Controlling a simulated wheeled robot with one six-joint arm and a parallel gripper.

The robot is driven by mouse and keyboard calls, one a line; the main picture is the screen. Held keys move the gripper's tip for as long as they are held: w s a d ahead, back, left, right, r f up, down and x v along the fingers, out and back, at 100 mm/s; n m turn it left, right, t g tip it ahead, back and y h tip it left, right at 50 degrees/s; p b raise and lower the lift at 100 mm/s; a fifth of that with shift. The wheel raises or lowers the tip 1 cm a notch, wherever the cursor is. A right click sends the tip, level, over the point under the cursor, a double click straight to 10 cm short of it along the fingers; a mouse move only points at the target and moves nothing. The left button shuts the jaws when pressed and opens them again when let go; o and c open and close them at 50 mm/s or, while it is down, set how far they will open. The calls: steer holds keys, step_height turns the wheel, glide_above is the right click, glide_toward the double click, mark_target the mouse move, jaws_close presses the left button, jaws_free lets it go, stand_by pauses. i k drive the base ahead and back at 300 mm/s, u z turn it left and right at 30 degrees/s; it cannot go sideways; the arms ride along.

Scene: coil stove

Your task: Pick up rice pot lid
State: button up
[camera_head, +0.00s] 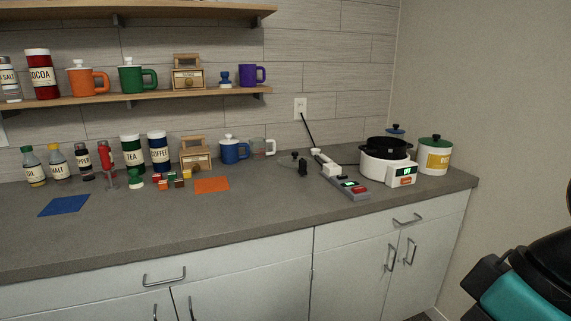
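A white cooker (374,169) with a lit display stands on the right part of the counter. A black pot (389,148) sits in its top, and I cannot tell whether a lid covers it. A teal and black part of my arm shows at the lower right, well away from the counter items. My gripper's fingers are not in view.
A power strip (352,188) with a red switch and a white plug lies between lid and cooker. A white canister (434,158) with a green lid stands right of the cooker. Jars, mugs and small blocks crowd the left back. The counter's front (230,215) is clear.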

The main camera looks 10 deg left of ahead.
mark_target(291, 162)
steer(key=u, duration=0.45)
steer(key=k, duration=0.55)
steer(key=z, duration=0.15)
steer(key=i, duration=0.6)
steer(key=z, duration=0.85)
steer(key=i, duration=1.55)
steer(key=u, duration=1.15)
steer(key=i, duration=0.55)
steer(key=u, duration=0.65)
